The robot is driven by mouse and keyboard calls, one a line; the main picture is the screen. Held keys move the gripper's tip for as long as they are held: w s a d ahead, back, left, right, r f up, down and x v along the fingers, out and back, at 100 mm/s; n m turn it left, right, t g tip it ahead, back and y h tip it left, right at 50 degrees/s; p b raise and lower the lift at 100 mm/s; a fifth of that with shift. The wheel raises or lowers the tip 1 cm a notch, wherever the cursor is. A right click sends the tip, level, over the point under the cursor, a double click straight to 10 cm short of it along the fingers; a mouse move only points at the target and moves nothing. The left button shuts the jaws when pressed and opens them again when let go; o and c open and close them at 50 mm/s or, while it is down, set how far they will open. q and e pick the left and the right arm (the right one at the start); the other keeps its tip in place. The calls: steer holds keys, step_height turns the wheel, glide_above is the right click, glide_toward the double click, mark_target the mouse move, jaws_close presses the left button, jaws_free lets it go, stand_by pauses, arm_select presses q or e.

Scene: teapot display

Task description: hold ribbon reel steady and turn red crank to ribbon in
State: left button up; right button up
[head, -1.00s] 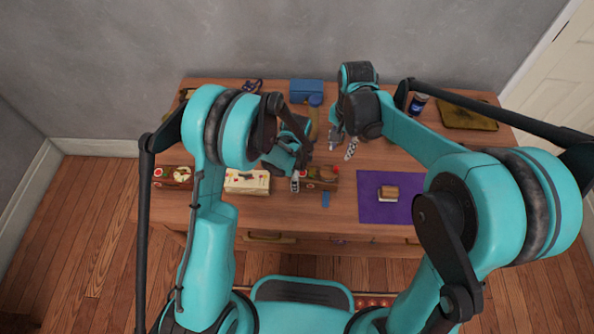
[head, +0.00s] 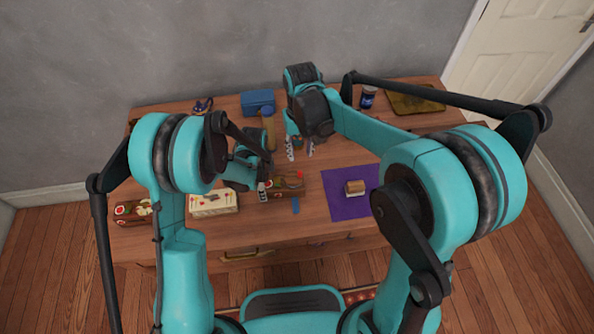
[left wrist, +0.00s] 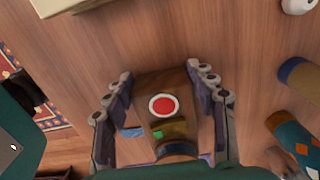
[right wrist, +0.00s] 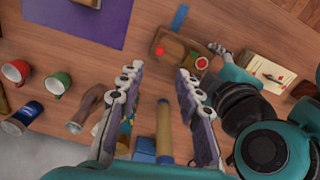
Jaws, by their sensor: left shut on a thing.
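The ribbon reel (head: 287,189) is a small wooden box on the table, with the red crank knob (head: 299,175) at its right end. A blue ribbon strip (head: 295,205) lies in front of it. My left gripper (head: 262,191) is shut on the reel's left part. In the left wrist view its fingers flank the wooden reel (left wrist: 160,84), with a red disc on top. My right gripper (head: 300,151) is open and empty, behind the reel and pointing down. In the right wrist view the reel (right wrist: 172,46) and red knob (right wrist: 161,50) lie beyond its fingers.
A cream box (head: 213,203) and a decorated wooden box (head: 132,212) stand left of the reel. A purple mat (head: 335,205) bearing a small brown block (head: 355,187) lies right.

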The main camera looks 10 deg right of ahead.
mark_target(300, 172)
step_height(300, 172, down, 11)
steer(key=n, duration=1.5)
steer(key=shift+n, duration=0.4)
steer(key=shift+r, duration=0.1)
jaws_close()
